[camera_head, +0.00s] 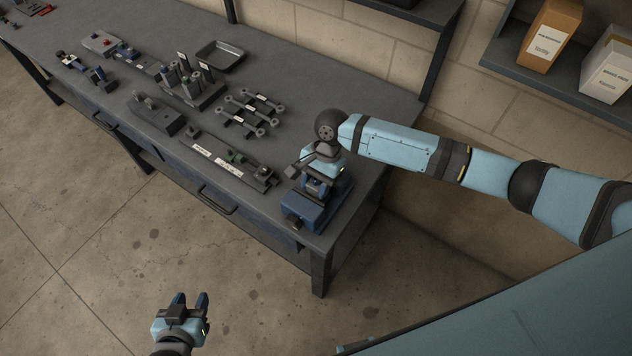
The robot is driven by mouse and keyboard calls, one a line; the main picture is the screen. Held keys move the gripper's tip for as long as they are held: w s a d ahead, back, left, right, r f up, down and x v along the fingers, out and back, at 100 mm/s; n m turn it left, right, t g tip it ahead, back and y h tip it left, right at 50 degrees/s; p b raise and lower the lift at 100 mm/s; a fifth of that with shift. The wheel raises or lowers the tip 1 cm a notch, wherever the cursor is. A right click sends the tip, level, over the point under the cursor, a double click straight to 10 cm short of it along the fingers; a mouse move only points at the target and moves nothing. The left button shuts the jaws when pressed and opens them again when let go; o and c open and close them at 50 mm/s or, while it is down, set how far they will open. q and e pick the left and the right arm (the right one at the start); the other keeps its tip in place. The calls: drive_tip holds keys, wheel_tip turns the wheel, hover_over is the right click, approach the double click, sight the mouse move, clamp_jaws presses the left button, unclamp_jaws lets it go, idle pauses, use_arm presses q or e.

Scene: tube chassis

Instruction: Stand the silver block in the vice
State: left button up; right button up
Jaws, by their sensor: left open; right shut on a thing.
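The blue vice (303,209) stands at the near right corner of the grey workbench. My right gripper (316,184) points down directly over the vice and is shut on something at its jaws. I take this to be the silver block, but the gripper and wrist hide it. I cannot tell whether it touches the vice jaws or how upright it stands. My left gripper (189,301) is open and empty, low over the floor in front of the bench.
The workbench (330,100) carries a metal tray (220,56), several dark rod-like parts (247,112), a block rack (190,88) and a long fixture (232,163) left of the vice. Boxes (551,35) stand on a shelf at upper right. The floor around my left gripper is clear.

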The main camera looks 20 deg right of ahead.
sight(315, 180)
drive_tip(key=shift+r, duration=0.1)
drive_tip(key=shift+r+p, duration=1.05)
drive_tip(key=shift+p, duration=0.55)
drive_tip(key=shift+r, duration=0.95)
drive_tip(key=shift+f, duration=0.25)
drive_tip(key=shift+f, duration=1.85)
drive_tip(key=shift+r, duration=0.1)
drive_tip(key=shift+r, duration=2)
